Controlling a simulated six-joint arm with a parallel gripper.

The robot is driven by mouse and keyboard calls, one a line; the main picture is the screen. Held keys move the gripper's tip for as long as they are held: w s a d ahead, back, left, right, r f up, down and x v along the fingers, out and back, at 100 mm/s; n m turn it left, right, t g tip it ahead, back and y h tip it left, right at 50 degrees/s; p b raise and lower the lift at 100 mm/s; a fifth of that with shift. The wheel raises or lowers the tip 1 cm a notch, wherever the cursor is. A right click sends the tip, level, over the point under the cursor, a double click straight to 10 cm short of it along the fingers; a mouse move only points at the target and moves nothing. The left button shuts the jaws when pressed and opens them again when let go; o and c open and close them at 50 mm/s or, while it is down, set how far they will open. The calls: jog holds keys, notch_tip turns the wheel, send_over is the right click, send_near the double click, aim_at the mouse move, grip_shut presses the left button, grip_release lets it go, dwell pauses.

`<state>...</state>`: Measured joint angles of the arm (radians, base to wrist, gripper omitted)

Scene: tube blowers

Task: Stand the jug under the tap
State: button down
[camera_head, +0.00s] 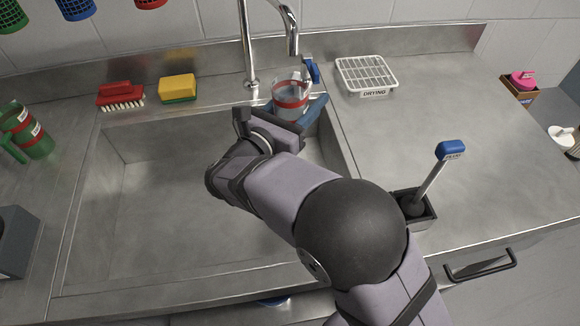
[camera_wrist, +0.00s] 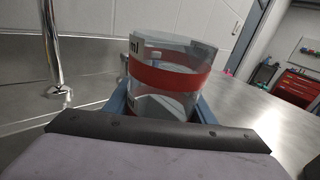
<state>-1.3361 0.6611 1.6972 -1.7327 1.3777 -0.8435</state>
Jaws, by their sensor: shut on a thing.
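The clear jug (camera_head: 290,92) with a red band is upright between my gripper's blue fingers. My gripper (camera_head: 296,108) is shut on it near the sink's back right corner. In the wrist view the jug (camera_wrist: 165,80) fills the middle, between the blue fingers (camera_wrist: 160,108). The chrome tap (camera_head: 245,45) arches over from the back of the sink. Its spout end (camera_head: 292,45) shows just above the jug's mouth in the head view; whether it is exactly in line I cannot tell. The tap's post (camera_wrist: 52,50) is left of the jug in the wrist view. My wrist hides the jug's base.
The sink basin (camera_head: 150,200) is empty. A red brush (camera_head: 120,95) and yellow sponge (camera_head: 178,88) lie behind it. A white drying rack (camera_head: 366,75) is right of the jug. A green jug (camera_head: 28,132) stands far left; a blue-topped brush (camera_head: 450,150) stands in a holder at right.

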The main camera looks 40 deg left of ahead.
notch_tip(320, 180, down, 18)
jog(key=shift+r, duration=0.25)
dwell(0.5)
jog(key=shift+f, duration=0.15)
jog(key=c, duration=0.8)
grip_release()
jog(key=shift+o, duration=0.2)
jog(key=shift+r, duration=0.2)
jog(key=shift+s+b, duration=0.35)
jog(key=shift+s, duration=1.65)
